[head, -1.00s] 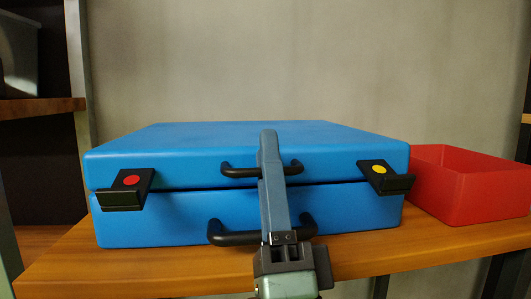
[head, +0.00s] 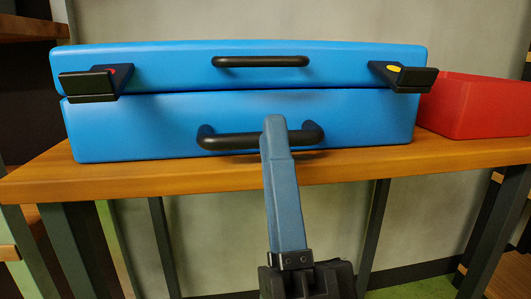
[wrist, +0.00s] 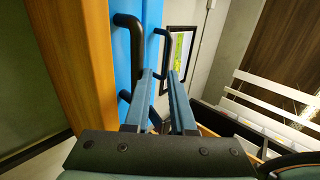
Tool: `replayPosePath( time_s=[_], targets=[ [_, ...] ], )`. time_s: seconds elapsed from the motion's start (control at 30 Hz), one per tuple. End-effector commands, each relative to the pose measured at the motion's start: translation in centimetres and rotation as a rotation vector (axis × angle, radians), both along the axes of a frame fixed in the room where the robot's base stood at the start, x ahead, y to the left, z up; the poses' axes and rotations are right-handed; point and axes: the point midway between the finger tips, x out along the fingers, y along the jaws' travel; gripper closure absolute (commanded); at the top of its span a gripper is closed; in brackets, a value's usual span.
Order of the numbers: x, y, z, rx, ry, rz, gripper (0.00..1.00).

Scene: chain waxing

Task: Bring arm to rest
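A blue case (head: 160,130) lies on the wooden table, its two halves meeting along a dark seam. It has an upper black handle (head: 260,61) and a lower black handle (head: 222,141). A black latch with a red dot (head: 95,82) is at left and one with a yellow dot (head: 405,76) at right; both stick out from the front. My gripper (head: 274,122) points up in front of the lower handle, overlapping its right part. In the wrist view my gripper (wrist: 160,74) has its two blue fingers apart, with nothing visibly gripped. Whether a finger touches the handle is unclear.
The wooden table (head: 130,181) has its front edge just below the case. A red bin (head: 480,108) stands right of the case. The wrist view shows a framed picture (wrist: 178,58) on the wall and a white slatted bench (wrist: 275,90) at right.

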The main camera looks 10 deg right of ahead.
Motion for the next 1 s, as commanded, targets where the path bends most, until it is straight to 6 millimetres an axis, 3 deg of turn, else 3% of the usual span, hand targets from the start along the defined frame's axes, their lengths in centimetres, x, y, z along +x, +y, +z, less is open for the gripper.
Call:
replayPosePath(
  time_s=[0.17,0.5,0.67,0.83,1.0],
  targets=[
    [0.0,1.6,4.6,-0.138,-0.013,-0.088,0.77],
    [0.1,5.9,19.6,-0.671,-0.049,-0.575,0.77],
    [-0.2,6.3,26.9,-0.880,-0.038,-0.861,0.77],
    [-1.1,5.3,34.8,-1.050,0.022,-1.175,0.77],
    [-0.9,5.2,39.6,-1.054,0.029,-1.170,0.77]
  ],
)
